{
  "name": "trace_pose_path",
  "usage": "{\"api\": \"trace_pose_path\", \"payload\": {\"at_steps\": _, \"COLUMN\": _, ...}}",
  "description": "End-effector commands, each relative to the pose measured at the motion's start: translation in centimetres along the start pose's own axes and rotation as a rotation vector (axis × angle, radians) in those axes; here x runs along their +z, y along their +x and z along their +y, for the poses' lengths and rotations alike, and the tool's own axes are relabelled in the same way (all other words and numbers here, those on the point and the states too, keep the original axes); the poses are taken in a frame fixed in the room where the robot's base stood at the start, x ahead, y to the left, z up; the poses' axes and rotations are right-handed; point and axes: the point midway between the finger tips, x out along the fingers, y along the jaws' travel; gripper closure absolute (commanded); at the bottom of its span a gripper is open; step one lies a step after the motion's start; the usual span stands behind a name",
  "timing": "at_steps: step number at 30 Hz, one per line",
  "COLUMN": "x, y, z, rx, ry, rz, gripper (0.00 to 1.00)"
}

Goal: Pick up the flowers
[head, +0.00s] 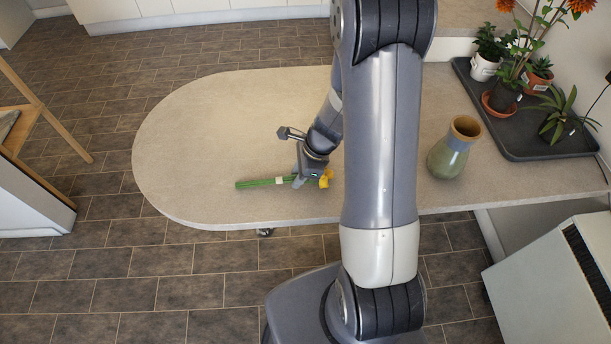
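The flowers (262,183) lie on the rounded end of the counter, near its front edge. Their green stems point left, with a pale band partway along. Yellow blooms (326,178) show at the right end, partly hidden by my arm. My gripper (298,180) points down at the flowers, between the pale band and the blooms. Its fingers are at the stems, but they are small and partly covered. I cannot tell whether they are closed on the stems or around them.
The beige counter (190,140) is clear to the left and behind the flowers. A green and brown vase (449,155) stands to the right of my arm. A dark tray (520,150) with several potted plants is at the right. A wooden chair (45,125) stands left of the counter.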

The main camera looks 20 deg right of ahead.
Motion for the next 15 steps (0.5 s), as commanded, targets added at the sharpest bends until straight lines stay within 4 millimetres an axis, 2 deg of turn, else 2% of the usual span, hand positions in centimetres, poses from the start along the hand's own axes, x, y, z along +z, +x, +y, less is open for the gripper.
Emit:
{"api": "trace_pose_path", "payload": {"at_steps": 1, "x": 0.00, "y": -0.01, "z": 0.00, "rx": 0.000, "ry": 0.000, "rz": 0.000, "gripper": 0.78}}
{"api": "trace_pose_path", "payload": {"at_steps": 9, "x": 0.00, "y": -0.02, "z": 0.00, "rx": 0.000, "ry": 0.000, "rz": 0.000, "gripper": 1.00}}
{"api": "trace_pose_path", "payload": {"at_steps": 15, "x": 0.01, "y": -0.03, "z": -0.01, "rx": 0.000, "ry": 0.000, "rz": 0.000, "gripper": 1.00}}
